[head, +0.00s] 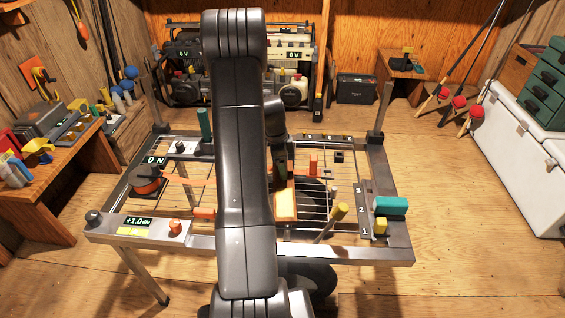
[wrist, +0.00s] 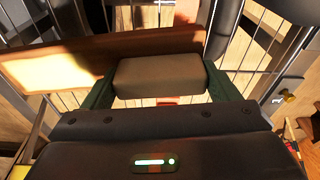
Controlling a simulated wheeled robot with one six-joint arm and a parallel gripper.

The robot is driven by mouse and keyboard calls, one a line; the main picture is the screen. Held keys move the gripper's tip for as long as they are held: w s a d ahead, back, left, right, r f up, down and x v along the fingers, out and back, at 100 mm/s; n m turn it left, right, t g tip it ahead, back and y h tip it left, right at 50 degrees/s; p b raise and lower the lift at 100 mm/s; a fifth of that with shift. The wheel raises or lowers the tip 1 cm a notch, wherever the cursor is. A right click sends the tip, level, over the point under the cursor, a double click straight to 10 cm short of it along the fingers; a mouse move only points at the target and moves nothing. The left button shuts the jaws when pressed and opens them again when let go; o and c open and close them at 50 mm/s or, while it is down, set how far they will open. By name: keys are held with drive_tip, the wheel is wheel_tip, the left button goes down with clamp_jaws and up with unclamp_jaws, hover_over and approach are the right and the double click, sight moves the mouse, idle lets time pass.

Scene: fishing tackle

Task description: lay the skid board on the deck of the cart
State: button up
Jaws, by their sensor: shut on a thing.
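The skid board (head: 285,204) is a long wooden board, brown with a pale sunlit part. It is at the middle of the cart (head: 340,252), over the wire deck, lengthwise toward me in the head view. I cannot tell whether it touches the wires. In the wrist view the board (wrist: 55,75) runs across the upper left. My gripper (head: 279,172) reaches down to the board's far part. In the wrist view its green fingers (wrist: 160,82) are shut on a brown block that appears to be the board's grip. My arm hides part of the deck's left middle.
On the cart's right side are a teal block (head: 391,206), a yellow block (head: 380,226) and a numbered strip (head: 362,210). A yellow-topped peg (head: 340,212) leans nearby. A dial (head: 147,178) sits at left, an orange knob (head: 175,227) at front left. Posts rise at the far corners.

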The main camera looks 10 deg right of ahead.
drive_tip(key=shift+f+b, duration=0.35)
drive_tip(key=shift+f, duration=0.1)
drive_tip(key=o, duration=1.2)
drive_tip(key=r, duration=0.4)
drive_tip(key=a+r+p, duration=0.1)
drive_tip(key=r, duration=0.4)
drive_tip(key=a+r+p, duration=0.1)
drive_tip(key=r, duration=0.3)
drive_tip(key=shift+w+r, duration=0.15)
drive_tip(key=shift+r, duration=0.2)
drive_tip(key=shift+f, duration=0.1)
drive_tip(key=f, duration=0.4)
drive_tip(key=d+f+b, duration=0.1)
drive_tip(key=f, duration=0.4)
drive_tip(key=d+f+b, duration=0.1)
drive_tip(key=f, duration=0.3)
drive_tip(key=shift+s+f, duration=0.2)
drive_tip(key=shift+f, duration=0.15)
drive_tip(key=shift+r, duration=0.3)
drive_tip(key=shift+f, duration=0.1)
